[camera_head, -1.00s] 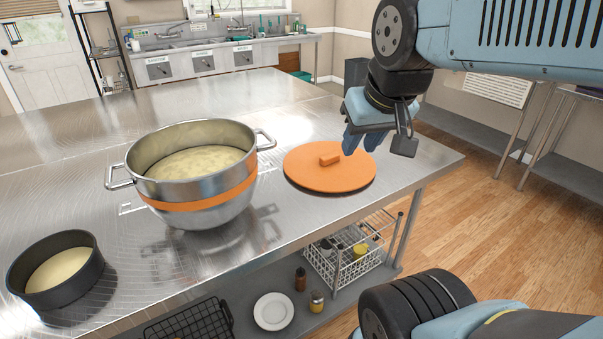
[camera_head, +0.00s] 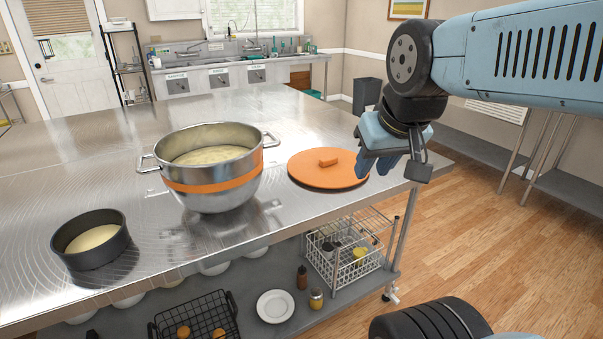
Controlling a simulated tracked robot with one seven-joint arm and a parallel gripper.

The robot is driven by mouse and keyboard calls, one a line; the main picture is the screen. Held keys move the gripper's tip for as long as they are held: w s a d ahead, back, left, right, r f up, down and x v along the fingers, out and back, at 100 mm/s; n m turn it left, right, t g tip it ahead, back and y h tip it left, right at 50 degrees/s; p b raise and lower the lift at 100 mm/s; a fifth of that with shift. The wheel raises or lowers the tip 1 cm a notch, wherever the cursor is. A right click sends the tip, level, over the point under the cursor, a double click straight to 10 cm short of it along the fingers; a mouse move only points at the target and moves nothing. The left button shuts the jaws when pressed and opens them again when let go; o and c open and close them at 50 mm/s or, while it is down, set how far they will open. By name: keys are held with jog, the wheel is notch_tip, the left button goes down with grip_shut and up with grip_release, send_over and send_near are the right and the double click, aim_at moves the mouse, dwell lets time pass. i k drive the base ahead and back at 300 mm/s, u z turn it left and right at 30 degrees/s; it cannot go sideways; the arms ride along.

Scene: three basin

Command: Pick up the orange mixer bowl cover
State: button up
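The orange mixer bowl cover (camera_head: 312,174) is a flat round disc with a small block handle (camera_head: 328,162) on top. It lies on the steel table, right of the mixer bowl. My gripper (camera_head: 374,166) is at the cover's right edge in the picture, pointing down, with blue fingers. It looks apart from the handle and holds nothing that I can see. The finger gap is hard to make out from this side. The steel mixer bowl (camera_head: 212,194) has an orange band, two side handles and pale batter inside.
A dark round pan (camera_head: 92,254) with batter stands at the front left of the steel table (camera_head: 80,190). The lower shelf holds a white wire basket (camera_head: 345,262), a black basket (camera_head: 196,318), a plate (camera_head: 275,306) and small bottles. The table behind the bowl is clear.

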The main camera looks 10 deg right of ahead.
aim_at(325, 168)
jog(key=z, duration=0.2)
jog(key=i, duration=0.85)
jog(key=u, duration=0.2)
jog(key=k, duration=0.85)
jog(key=z, duration=0.2)
jog(key=i, duration=0.95)
jog(key=u, duration=0.1)
